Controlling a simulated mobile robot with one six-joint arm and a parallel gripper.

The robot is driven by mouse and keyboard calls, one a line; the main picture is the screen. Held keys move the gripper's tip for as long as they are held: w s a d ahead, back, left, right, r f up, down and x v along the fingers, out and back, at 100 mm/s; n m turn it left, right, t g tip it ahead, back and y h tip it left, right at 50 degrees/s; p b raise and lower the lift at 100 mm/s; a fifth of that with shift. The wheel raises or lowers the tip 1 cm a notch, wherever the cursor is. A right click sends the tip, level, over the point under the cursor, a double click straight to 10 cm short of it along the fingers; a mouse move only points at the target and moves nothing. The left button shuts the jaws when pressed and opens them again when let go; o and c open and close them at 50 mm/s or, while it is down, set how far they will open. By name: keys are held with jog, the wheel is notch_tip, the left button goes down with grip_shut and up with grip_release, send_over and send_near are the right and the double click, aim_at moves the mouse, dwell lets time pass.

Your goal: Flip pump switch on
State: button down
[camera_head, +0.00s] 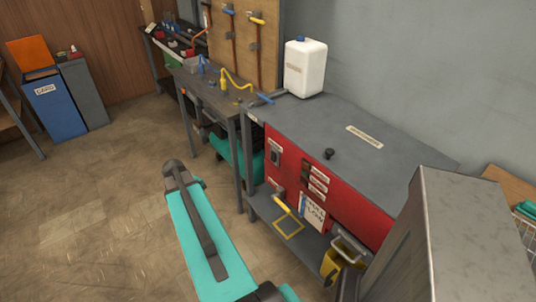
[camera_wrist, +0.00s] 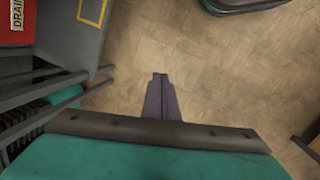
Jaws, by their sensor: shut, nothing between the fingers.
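A red panel (camera_head: 325,195) forms the front of a grey-topped bench on the right in the head view. A dark switch box (camera_head: 275,152) sits near its left end, and a second dark control (camera_head: 305,170) sits beside small labels nearer the middle. The labels are too small to read, so I cannot tell which is the pump switch. My gripper (camera_wrist: 160,78) is shut and empty in the wrist view, over bare floor and apart from the panel. In the head view my teal arm reaches over the floor left of the bench; the fingers are not clear there.
A yellow-handled lever (camera_head: 282,204) sticks out low on the panel, and a yellow bucket (camera_head: 340,262) stands below. A black knob (camera_head: 329,153) and a white canister (camera_head: 305,67) are on the bench top. A grey cabinet (camera_head: 465,235) blocks the right. Floor is open at left.

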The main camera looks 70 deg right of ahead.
aim_at(273, 157)
jog(key=s+d+r+m+h+p, duration=0.1)
jog(key=s+d+r, duration=0.6)
jog(key=d+r, duration=0.3)
jog(key=s+d+r+m+h+p, duration=0.1)
jog(key=s+d+r+p, duration=0.1)
jog(key=s+d+r, duration=0.5)
jog(key=d+r, duration=0.4)
jog(key=shift+s+m, duration=0.2)
jog(key=shift+m, duration=0.1)
jog(key=s+d+f+p, duration=0.3)
jog(key=d+f, duration=0.3)
jog(key=f, duration=0.3)
jog(key=shift+s+f+p, duration=0.4)
jog(key=shift+p, duration=0.4)
jog(key=shift+s, duration=0.15)
